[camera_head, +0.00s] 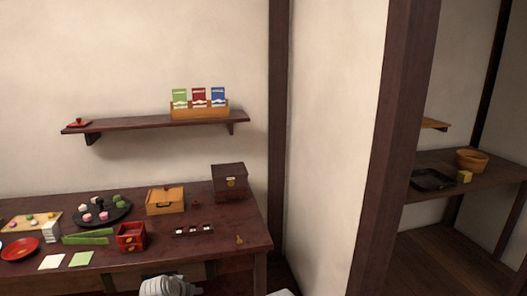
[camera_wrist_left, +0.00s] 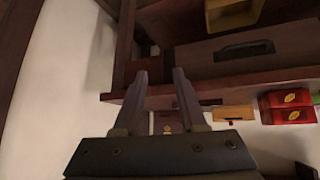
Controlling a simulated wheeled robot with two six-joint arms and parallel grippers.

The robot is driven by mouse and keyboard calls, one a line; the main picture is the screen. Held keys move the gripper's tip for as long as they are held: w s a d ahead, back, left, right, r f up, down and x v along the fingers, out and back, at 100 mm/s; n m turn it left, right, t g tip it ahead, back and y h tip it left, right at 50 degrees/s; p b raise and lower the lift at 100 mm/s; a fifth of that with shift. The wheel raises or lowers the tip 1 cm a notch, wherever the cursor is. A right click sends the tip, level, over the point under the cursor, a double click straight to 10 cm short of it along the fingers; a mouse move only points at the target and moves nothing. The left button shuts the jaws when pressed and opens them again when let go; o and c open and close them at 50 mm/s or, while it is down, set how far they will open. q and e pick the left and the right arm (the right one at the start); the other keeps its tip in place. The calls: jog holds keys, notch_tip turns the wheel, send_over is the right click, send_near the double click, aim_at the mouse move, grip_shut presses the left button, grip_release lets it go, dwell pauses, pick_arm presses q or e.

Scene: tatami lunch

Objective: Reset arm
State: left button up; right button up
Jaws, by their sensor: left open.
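My left gripper (camera_wrist_left: 161,88) is open and empty in the left wrist view, its two dark fingers apart. Behind the fingers are the front edge and drawer front (camera_wrist_left: 225,55) of the dark wooden table; I cannot tell the gap to them. In the head view, a pale grey piece of my own arm shows at the bottom edge, in front of the table (camera_head: 222,252); no fingertips can be made out there. My right gripper is in neither view.
On the table are a dark box (camera_head: 229,182), a wooden box (camera_head: 165,200), a red box (camera_head: 131,237), a black tray (camera_head: 105,216) with sweets and a red plate (camera_head: 20,249). A wall shelf (camera_head: 150,124) hangs above. A dark post (camera_head: 395,150) stands right.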

pick_arm(q)
jog(key=s+d+f+m+g+y, duration=0.1)
jog(key=s+d+f+g, duration=0.25)
jog(key=s+d, duration=0.5)
jog(key=s+d+f+m+g+y, duration=0.1)
jog(key=s+d+f+m+g, duration=0.1)
jog(key=s+d+g, duration=0.5)
notch_tip(320, 180, up, 18)
jog(key=s+t+p, duration=0.2)
jog(key=p, duration=1.6)
jog(key=shift+s+d+y, duration=0.25)
jog(key=shift+s+y, duration=0.05)
jog(key=shift+s, duration=0.1)
